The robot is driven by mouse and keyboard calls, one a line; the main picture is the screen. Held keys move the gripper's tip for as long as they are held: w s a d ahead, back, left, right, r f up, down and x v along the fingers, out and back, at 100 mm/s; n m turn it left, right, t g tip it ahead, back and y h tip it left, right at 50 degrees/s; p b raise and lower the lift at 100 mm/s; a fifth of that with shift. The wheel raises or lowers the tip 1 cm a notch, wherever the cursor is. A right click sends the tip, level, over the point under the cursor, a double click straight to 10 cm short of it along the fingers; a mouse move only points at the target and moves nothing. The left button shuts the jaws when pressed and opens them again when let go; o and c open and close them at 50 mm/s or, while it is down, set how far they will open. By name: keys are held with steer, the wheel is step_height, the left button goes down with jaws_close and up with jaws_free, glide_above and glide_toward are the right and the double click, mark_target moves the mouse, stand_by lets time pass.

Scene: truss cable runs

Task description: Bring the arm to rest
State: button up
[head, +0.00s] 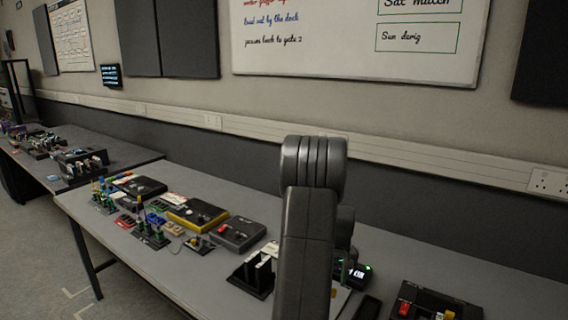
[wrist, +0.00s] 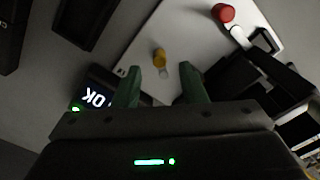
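In the head view my dark grey arm stands upright in the middle, in front of the bench (head: 185,268). Beyond the fingertips a small yellow piece with a pale end (wrist: 159,57) lies on a white board (wrist: 190,45). A red round piece (wrist: 223,13) is at the board's far edge.
A small display box reading OK (wrist: 94,98) is left of the fingers; it also shows beside my arm in the head view (head: 357,273). A black slotted block (head: 254,274) and a box with a red switch (head: 434,303) flank the arm. Several devices crowd the bench's left.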

step_height(320, 180, down, 3)
steer(key=shift+f, duration=0.15)
steer(key=shift+d+f+n+p, duration=0.1)
steer(key=shift+d+n+p, duration=0.05)
steer(key=shift+n+p, duration=0.35)
